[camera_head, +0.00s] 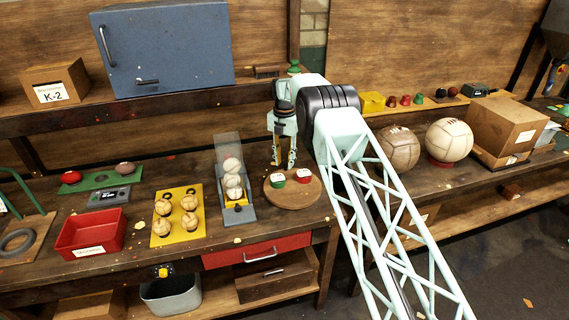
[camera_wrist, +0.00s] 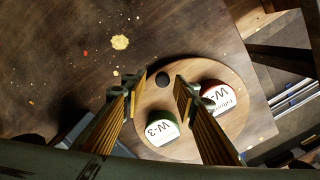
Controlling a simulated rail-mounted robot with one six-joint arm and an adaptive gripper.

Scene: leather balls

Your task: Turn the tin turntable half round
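The tin turntable (camera_head: 292,202) is a round wooden disc on the bench near its front edge; it also shows in the wrist view (camera_wrist: 238,72). A green tin (camera_head: 278,182) with a white label stands at its left, and a red tin (camera_head: 304,176) at its right. In the wrist view the green tin (camera_wrist: 162,131) reads W-3 and the red tin (camera_wrist: 219,97) shows a W label. A small dark round spot or knob (camera_wrist: 190,76) lies near the disc's rim. My gripper (camera_head: 283,163) points down above the disc's back part, its fingers (camera_wrist: 159,80) apart with nothing between them.
A grey stand with white balls (camera_head: 233,182) is close left of the disc. Further left are a yellow tray of balls (camera_head: 176,237) and a red bin (camera_head: 92,233). Two large balls (camera_head: 449,139) stand to the right. The bench behind the disc is mostly clear.

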